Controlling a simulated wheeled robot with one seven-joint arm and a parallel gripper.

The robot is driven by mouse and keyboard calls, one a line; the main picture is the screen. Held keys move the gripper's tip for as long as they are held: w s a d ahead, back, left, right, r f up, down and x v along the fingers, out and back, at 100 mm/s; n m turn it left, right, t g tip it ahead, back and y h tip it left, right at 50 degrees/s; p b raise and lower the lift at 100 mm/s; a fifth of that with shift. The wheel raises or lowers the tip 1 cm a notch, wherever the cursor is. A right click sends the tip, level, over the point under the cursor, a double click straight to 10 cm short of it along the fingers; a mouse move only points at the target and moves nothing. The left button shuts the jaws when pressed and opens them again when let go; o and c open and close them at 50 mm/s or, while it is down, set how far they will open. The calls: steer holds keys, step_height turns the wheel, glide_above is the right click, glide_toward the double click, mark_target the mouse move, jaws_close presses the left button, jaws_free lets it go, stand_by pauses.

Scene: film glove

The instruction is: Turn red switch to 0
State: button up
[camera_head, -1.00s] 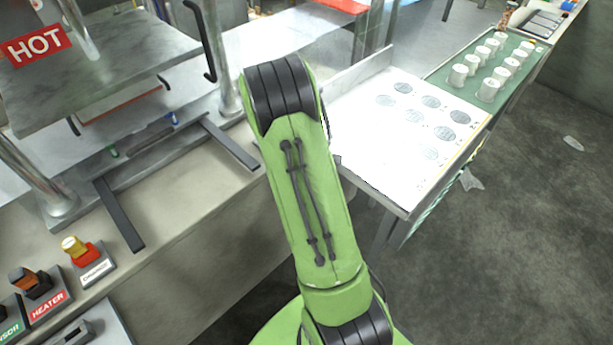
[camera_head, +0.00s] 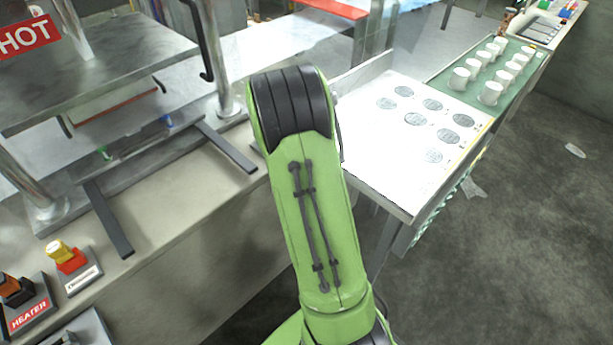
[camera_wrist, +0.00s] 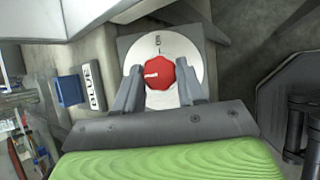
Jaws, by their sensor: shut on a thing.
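The red switch (camera_wrist: 160,74) is a round red knob with a small white mark on its face. It sits on a pale round dial plate (camera_wrist: 184,47) with lettering near its top edge in the wrist view. My gripper (camera_wrist: 161,84) has a finger on each side of the knob and is shut on it. The white mark points toward the left of the picture. The dial lettering is too small to read surely. The head view shows my green arm, but neither the red switch nor my gripper.
In the head view, a press with a HOT sign (camera_head: 28,36) stands at left, above a yellow-and-red button (camera_head: 66,257). A white table (camera_head: 378,160) and a green tray with white cups (camera_head: 444,92) are at right.

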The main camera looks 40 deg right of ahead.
steer(key=o, duration=1.1)
steer(key=shift+c, duration=0.2)
steer(key=v, duration=1.5)
steer(key=shift+a+r, duration=0.15)
steer(key=shift+r, duration=0.2)
steer(key=shift+s, duration=0.1)
